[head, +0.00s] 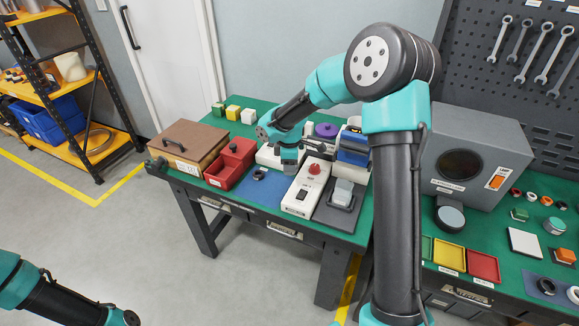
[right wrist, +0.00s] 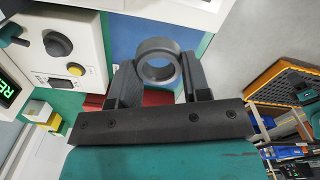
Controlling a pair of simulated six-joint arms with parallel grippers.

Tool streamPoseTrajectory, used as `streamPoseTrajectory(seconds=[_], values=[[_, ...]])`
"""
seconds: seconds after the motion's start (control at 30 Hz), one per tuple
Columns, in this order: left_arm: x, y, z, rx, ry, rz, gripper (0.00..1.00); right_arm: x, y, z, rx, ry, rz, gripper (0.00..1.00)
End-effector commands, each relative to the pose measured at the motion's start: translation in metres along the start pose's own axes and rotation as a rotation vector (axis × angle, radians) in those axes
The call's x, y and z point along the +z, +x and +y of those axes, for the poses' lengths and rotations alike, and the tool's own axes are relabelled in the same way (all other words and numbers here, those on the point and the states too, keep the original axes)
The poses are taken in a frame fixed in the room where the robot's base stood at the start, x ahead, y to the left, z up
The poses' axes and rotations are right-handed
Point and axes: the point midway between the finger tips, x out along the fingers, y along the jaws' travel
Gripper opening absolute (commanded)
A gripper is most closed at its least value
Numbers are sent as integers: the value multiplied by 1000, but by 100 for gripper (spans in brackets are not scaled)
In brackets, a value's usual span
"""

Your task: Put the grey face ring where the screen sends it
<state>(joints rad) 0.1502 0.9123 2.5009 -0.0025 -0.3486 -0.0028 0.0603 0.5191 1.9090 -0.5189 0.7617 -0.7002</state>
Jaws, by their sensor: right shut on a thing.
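My right gripper (head: 290,163) points down over the left part of the green table, behind the white box with the red knob. In the right wrist view (right wrist: 160,85) it is shut on the grey face ring (right wrist: 144,73), whose round opening faces the camera. The ring is hard to make out in the head view. A screen (right wrist: 8,90) at the left edge of the right wrist view shows green letters starting "RE"; the rest is cut off. Of my left arm only a link shows at the lower left of the head view; its gripper is out of frame.
A red bin (head: 222,180) and a brown lidded box (head: 182,137) stand left of the gripper. A white box with a red knob (head: 314,169) is in front. Yellow and red trays (head: 484,266) are at right.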

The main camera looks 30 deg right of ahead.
Motion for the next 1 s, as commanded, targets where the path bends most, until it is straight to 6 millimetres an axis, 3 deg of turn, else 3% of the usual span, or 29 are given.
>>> streamPoseTrajectory(seconds=[0.63, 1.0], values=[[0, 0, 0, 0, 0, 0, 43, 0, -26, 0, 2, 1, 1, 16], [0, 0, 0, 0, 0, 0, 43, 0, -28, 0, 0, 0, 0, 16]])
